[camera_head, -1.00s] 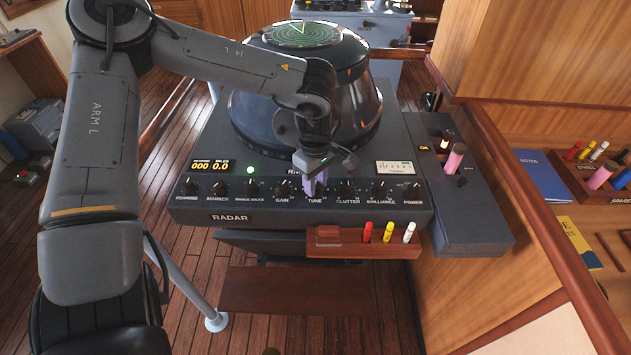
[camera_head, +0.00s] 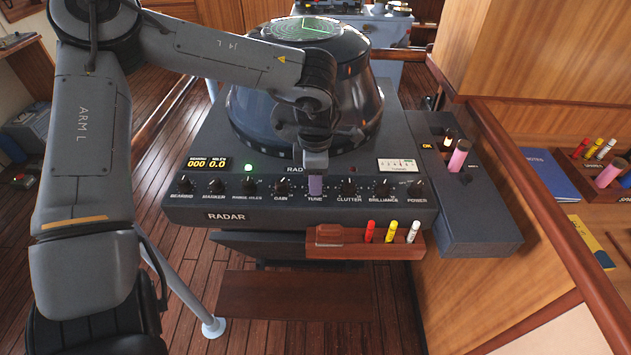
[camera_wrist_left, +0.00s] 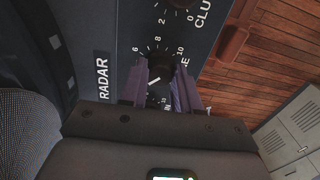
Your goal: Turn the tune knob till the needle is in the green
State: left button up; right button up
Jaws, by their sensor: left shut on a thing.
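The tune knob (camera_wrist_left: 160,67) is a black dial on the front of the radar console, with a white pointer mark and a number scale around it in the left wrist view. My left gripper (camera_head: 315,186) has its purple fingers on either side of the knob and is shut on it. In the head view the fingers hide the knob above the TUNE label. The meter (camera_head: 397,165) at the console's right is a small white panel with a coloured scale; its needle is too small to read. My right gripper is not in view.
The clutter knob (camera_head: 349,187) and gain knob (camera_head: 281,186) flank the tune knob closely. A wooden tray (camera_head: 345,242) with red, yellow and white markers hangs below the console. The radar dome (camera_head: 345,110) rises behind my gripper. A dark side box (camera_head: 465,210) stands at right.

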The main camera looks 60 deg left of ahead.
pick_arm(q)
jog(key=n+b, duration=0.1)
jog(key=n, duration=0.5)
jog(key=shift+n, duration=0.3)
jog(key=shift+r, duration=0.1)
dwell(0.3)
jog(key=o, duration=1.1)
jog(key=shift+c, duration=0.2)
jog(key=shift+r+b, duration=0.1)
jog(key=shift+b, duration=0.2)
notch_tip(320, 180, up, 11)
jog(key=shift+f+b, duration=0.2)
jog(key=shift+b, duration=0.2)
jog(key=shift+s+d, duration=0.1)
